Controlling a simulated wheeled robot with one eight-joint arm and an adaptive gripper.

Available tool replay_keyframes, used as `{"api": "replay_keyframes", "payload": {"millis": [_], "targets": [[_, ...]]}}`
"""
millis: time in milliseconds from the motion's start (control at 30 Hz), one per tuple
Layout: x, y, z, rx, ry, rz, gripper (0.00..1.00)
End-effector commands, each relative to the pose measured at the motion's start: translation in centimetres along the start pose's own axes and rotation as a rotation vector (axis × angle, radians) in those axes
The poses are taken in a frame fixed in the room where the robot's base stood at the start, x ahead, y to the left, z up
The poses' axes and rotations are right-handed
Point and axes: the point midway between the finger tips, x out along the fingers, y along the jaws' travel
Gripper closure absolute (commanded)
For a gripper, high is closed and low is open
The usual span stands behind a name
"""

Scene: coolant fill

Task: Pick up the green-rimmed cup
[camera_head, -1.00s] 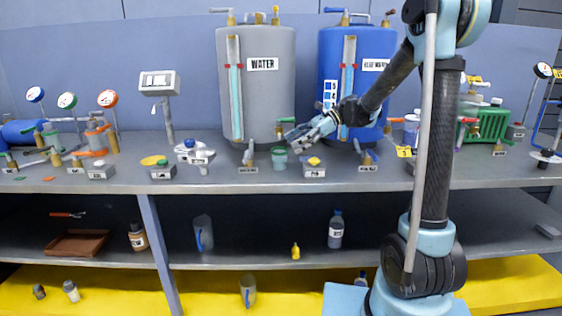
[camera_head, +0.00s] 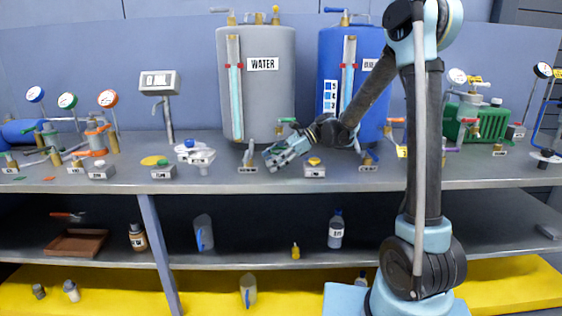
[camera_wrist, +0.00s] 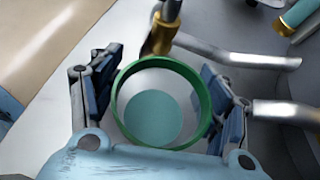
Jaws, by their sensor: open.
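The green-rimmed cup (camera_wrist: 203,129) shows in the wrist view from above, with a round green rim, pale inner wall and teal bottom. My gripper (camera_wrist: 160,85) is open, with one finger pad on the left of the cup and one on the right. The rim lies between the pads; I cannot tell whether either touches it. In the head view my gripper (camera_head: 272,161) is low over the worktop, in front of the grey water tank (camera_head: 275,100). The cup is hidden behind my gripper there.
A brass tap (camera_wrist: 160,35) and metal spouts (camera_wrist: 285,112) are close around the cup in the wrist view. A blue tank (camera_head: 325,60) stands to the right of the grey tank. A small labelled block (camera_head: 315,171) sits just right of my gripper on the worktop (camera_head: 220,182).

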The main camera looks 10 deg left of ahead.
Motion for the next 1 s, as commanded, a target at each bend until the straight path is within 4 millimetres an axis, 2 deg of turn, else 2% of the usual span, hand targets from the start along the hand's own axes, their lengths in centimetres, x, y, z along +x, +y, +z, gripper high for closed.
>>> {"api": "replay_keyframes", "payload": {"millis": [267, 500, 833, 867, 1000], "targets": [[0.56, -0.02, -0.03, 0.000, 0.000, -0.001, 0.30], [0.54, -0.02, -0.02, 0.000, 0.000, -0.001, 0.80], [0.53, -0.02, -0.01, 0.000, 0.000, -0.001, 0.83], [0.53, -0.02, -0.01, 0.000, 0.000, -0.001, 0.87], [0.52, -0.02, 0.01, 0.000, 0.000, -0.001, 0.88]]}}
